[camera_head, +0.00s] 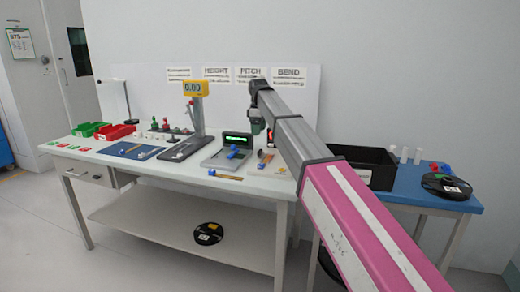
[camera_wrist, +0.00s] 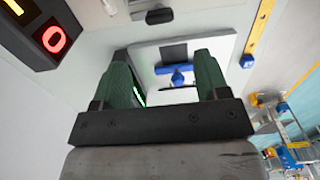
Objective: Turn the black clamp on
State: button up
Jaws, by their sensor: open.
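My gripper (camera_head: 255,128) hangs over the right part of the white bench. In the wrist view my gripper (camera_wrist: 162,58) is open, with two green fingers apart and nothing held. Between and beyond the fingers is a pale grey device with a black block (camera_wrist: 174,53) and a blue handle-like part (camera_wrist: 178,75). The black block may be the black clamp; I cannot tell for sure, nor its state. In the head view this appears to be the grey device (camera_head: 213,160) with a green display (camera_head: 237,139) and a blue part (camera_head: 232,154). The fingers seem apart from it.
A yellow ruler (camera_wrist: 256,28) lies on the other side. A yellow-headed height stand (camera_head: 196,88), red bin (camera_head: 115,131) and green bin (camera_head: 88,129) are further left. A black crate (camera_head: 372,178) stands right.

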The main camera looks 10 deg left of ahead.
aim_at(261, 152)
notch_tip(261, 152, down, 10)
jog(key=shift+f, duration=0.15)
dwell(0.3)
jog(key=c, duration=0.9)
